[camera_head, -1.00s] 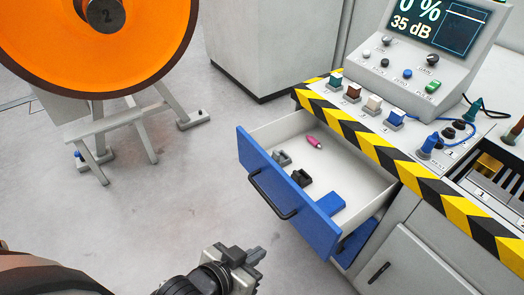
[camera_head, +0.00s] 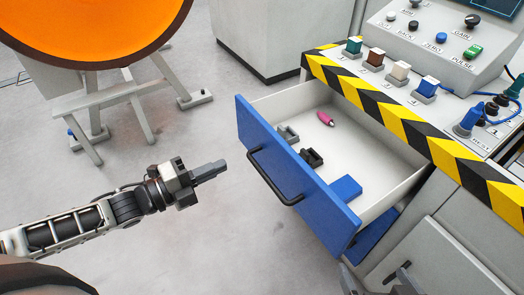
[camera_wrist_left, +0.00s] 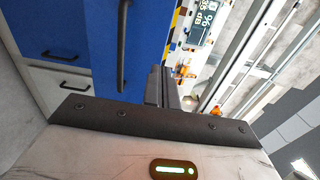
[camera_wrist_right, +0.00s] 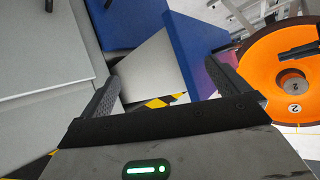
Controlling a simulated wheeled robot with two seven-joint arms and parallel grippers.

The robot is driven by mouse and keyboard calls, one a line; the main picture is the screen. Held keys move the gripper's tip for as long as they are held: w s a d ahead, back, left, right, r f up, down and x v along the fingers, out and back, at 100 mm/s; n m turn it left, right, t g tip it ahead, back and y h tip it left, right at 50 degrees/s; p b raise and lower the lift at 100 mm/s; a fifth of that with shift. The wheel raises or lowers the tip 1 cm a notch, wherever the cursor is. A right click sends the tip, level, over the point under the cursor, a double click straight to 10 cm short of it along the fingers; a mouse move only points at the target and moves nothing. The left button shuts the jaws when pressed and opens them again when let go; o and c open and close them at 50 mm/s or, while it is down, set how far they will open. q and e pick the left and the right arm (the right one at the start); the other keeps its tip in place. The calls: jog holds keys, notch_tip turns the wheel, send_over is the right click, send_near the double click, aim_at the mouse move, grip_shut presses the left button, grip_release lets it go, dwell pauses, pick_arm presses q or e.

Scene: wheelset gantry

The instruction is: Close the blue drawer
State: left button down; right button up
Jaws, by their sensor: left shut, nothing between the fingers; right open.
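The blue drawer (camera_head: 290,175) stands pulled out of the console in the head view, its dark handle (camera_head: 272,178) on the front panel. Inside lie a pink piece (camera_head: 325,118), a grey and a black clip, and a blue block (camera_head: 345,188). My left gripper (camera_head: 222,167) is shut and empty, just left of the drawer front and apart from it. The drawer front and handle (camera_wrist_left: 121,45) also show in the left wrist view. My right gripper (camera_wrist_right: 168,90) is open and empty; in the head view it shows only at the bottom edge, right of the drawer.
The console (camera_head: 430,110) with a striped yellow-black edge, coloured buttons and plugs rises behind the drawer. A second blue drawer front (camera_head: 375,238) sits below. An orange wheel (camera_head: 95,25) on a grey stand is at the upper left.

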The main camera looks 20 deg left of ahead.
aim_at(274, 142)
pick_arm(q)
jog(key=b+x, duration=0.1)
jog(key=x, duration=1)
jog(key=shift+b, duration=0.3)
jog(key=shift+w+d, duration=0.4)
jog(key=shift+w, duration=0.1)
pick_arm(e)
jog(key=shift+w+a+f+g, duration=0.1)
jog(key=shift+w+f+g, duration=0.05)
jog(key=shift+f, duration=0.4)
jog(key=shift+w+a+f+g, duration=0.1)
jog(key=shift+w+a+f, duration=0.1)
jog(key=shift+f, duration=0.35)
jog(key=shift+w+a+f+g, duration=0.1)
jog(key=shift+w+f+g, duration=0.05)
jog(key=shift+f, duration=0.4)
